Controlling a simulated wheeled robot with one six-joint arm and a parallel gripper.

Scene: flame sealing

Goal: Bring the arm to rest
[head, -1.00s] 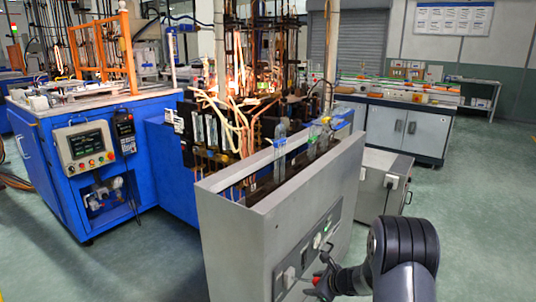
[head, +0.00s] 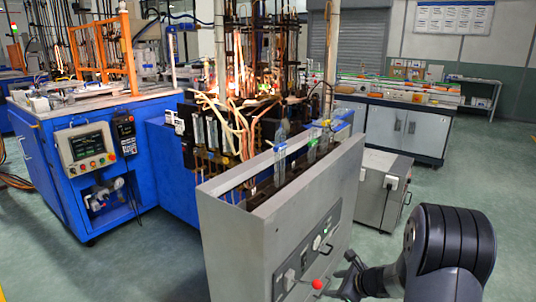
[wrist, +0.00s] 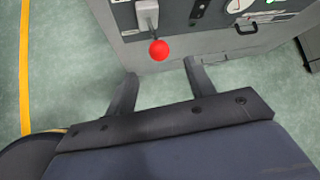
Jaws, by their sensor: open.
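My gripper (head: 342,270) is open and empty at the lower right of the head view, in front of the grey panel. In the wrist view its two fingers (wrist: 160,72) stand wide apart with bare floor between them. A lever with a red ball knob (head: 317,284) sticks out from the panel just left of my gripper, apart from it. In the wrist view the red knob (wrist: 159,50) lies just beyond the fingertips, under a pale lever mount (wrist: 147,15). My dark arm bends behind the gripper at the lower right.
The grey control cabinet (head: 230,240) stands close in front, with a gauge and a lit green indicator. A low grey box (head: 380,185) stands behind it, and the blue machine (head: 75,190) at left. The green floor at right (head: 490,200) is clear.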

